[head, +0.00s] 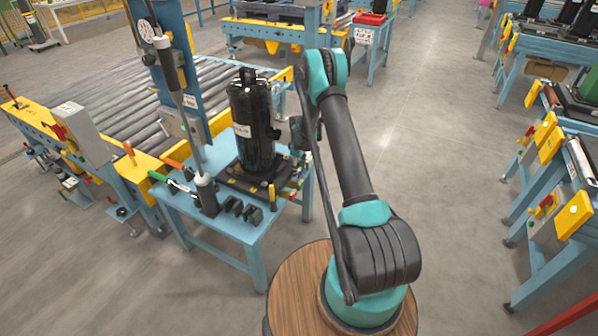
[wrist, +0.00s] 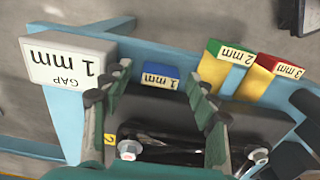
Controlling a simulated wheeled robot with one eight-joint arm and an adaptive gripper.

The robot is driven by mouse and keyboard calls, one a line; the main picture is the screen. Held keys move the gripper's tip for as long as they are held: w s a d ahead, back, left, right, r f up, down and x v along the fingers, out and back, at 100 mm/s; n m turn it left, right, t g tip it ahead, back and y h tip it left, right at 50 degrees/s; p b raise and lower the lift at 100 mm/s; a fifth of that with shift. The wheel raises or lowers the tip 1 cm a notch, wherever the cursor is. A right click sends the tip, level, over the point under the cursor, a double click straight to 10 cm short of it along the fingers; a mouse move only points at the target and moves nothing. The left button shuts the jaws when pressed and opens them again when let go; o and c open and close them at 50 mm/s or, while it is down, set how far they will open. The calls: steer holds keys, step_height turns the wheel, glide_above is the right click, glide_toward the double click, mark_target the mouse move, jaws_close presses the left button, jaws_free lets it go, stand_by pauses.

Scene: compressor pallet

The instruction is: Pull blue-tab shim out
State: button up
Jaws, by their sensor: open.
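In the wrist view, the blue-tab shim (wrist: 161,78) shows its blue block with a white "1 mm" label at the edge of a dark base plate (wrist: 265,122). My gripper (wrist: 160,94) is open, with one finger on each side of the blue tab in the picture. I see no contact; the depth between tab and fingertips is hard to judge. The rest of the shim is hidden. In the head view, the black compressor (head: 253,125) stands upright on the blue table (head: 240,228); my gripper is mostly hidden behind my arm.
A white "GAP 1 mm" sign (wrist: 66,62) stands left of the fingers. A green-tab 2 mm shim (wrist: 232,52) and a red-tab 3 mm shim (wrist: 282,66) sit to the right. Bolts (wrist: 129,150) show below. A roller conveyor (head: 130,105) lies behind the table.

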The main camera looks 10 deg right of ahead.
steer(key=shift+f, duration=0.5)
jaws_close()
